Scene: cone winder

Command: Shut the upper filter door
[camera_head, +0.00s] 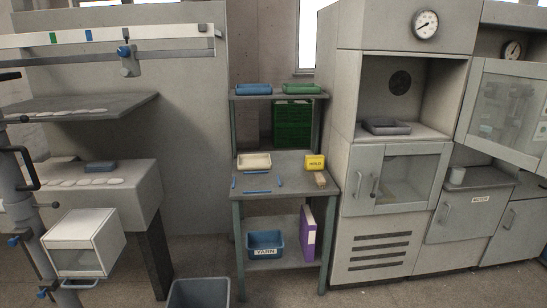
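No label in the camera_head view names a filter door, so I cannot tell for certain which door is the upper one. A grey cabinet has a glazed door (425,178) with upright bar handles below an open bay (430,95). The bay's front is uncovered, and a round dark vent (400,83) shows on its back wall. At the far right, a larger glazed door (505,112) sits higher and looks tilted. The picture edge cuts it off, and I cannot tell how it is hinged. Neither of my grippers shows.
A shelf table (262,207) in the middle holds a cream tray, blue sticks and a yellow box (314,162). A grey bin (199,292) stands on the floor at the front. A white box (85,244) juts out at the left. Floor is free before the cabinet.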

